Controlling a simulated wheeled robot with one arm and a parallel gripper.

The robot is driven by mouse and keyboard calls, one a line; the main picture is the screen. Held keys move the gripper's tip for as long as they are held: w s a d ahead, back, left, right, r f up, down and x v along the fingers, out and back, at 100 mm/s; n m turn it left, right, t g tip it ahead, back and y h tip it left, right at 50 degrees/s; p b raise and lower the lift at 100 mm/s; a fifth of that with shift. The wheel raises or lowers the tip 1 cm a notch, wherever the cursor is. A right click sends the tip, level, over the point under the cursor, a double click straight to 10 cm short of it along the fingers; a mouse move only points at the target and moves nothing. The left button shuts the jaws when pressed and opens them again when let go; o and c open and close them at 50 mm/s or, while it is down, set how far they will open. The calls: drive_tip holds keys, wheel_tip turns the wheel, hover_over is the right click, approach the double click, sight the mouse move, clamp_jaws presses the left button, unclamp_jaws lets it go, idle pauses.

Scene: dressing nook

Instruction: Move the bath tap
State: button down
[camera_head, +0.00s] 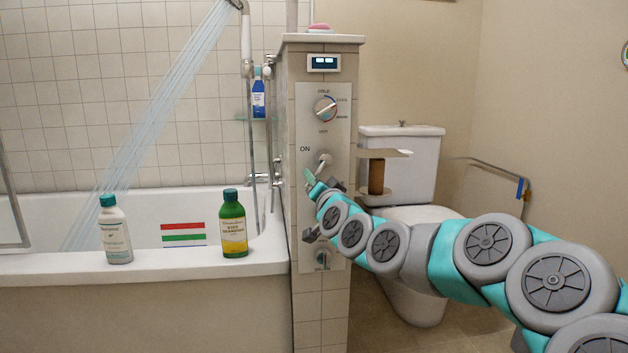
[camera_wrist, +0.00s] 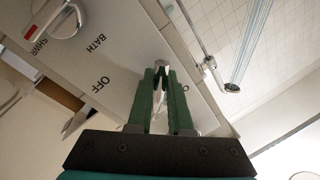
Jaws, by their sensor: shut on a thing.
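The tap panel (camera_head: 312,120) is a pale plate on the end of the tiled pillar. Its chrome lever (camera_head: 324,161) sits just right of the word ON in the head view. My gripper (camera_head: 312,181) is at the lever, and its green fingers (camera_wrist: 160,72) are closed together there in the wrist view. The fingers hide most of the lever, so its exact angle is unclear. The word OFF shows left of the fingers in the wrist view. A selector knob (camera_wrist: 67,20) near BATH and SHWR shows there too. Water runs from the shower head (camera_wrist: 231,87).
A temperature dial (camera_head: 325,108) and small display (camera_head: 324,63) sit above the lever. A white bottle (camera_head: 115,235) and green bottle (camera_head: 233,230) stand on the bathtub (camera_head: 150,268) rim. A toilet (camera_head: 402,150) and grab rail (camera_head: 495,170) are at right, near my arm.

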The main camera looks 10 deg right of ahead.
drive_tip(key=c, duration=0.8)
unclamp_jaws()
drive_tip(key=shift+c, duration=0.2)
drive_tip(key=s+d, duration=0.1)
drive_tip(key=s, duration=0.6)
drive_tip(key=shift+s+d+f, duration=0.15)
drive_tip(key=shift+s+f, duration=0.2)
drive_tip(key=shift+f, duration=0.1)
